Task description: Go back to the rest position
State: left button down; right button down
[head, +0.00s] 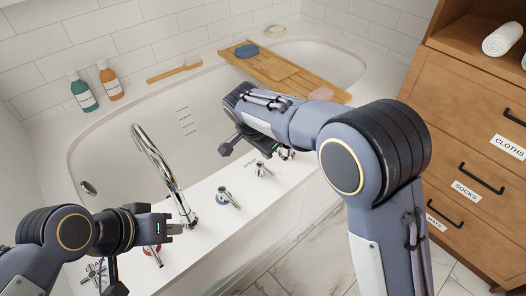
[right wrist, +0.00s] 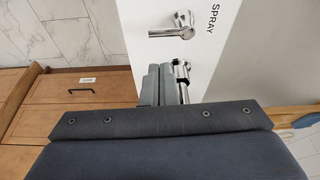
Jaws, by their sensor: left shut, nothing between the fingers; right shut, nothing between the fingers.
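My left gripper (head: 174,229) is shut and empty in the head view, over the tub's front deck beside the base of the tall chrome spout (head: 160,168). A red-ringed tap handle (head: 153,255) is just below it. My right arm reaches across from the right over the tub's front edge. In the right wrist view my right gripper (right wrist: 158,76) is shut with nothing in it, close to a chrome tap fitting (right wrist: 182,74). I cannot tell whether they touch. The right fingertips are hard to make out in the head view.
The white bathtub (head: 130,130) holds a wooden bath tray (head: 262,68) across its far right part. A wooden drawer cabinet (head: 450,120) stands right. Marble floor (head: 312,258) shows between.

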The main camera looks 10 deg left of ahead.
jog(key=s+d+r+n+y, duration=0.15)
jog(key=s+d+r, duration=0.3)
jog(key=d, duration=0.55)
jog(key=s+d+r+n+y, duration=0.1)
jog(key=s+d+r+y, duration=0.3)
jog(key=d, duration=0.5)
jog(key=s+d+f+n+t, duration=0.1)
jog(key=s+d+n, duration=0.15)
jog(key=s, duration=0.65)
jog(key=s+d+n+t, duration=0.15)
jog(key=s+d, duration=0.25)
jog(key=s, duration=0.6)
notch_tip(320, 180, up, 20)
jog(key=p, duration=2)
jog(key=shift+d+p, duration=0.15)
jog(key=shift+p, duration=0.2)
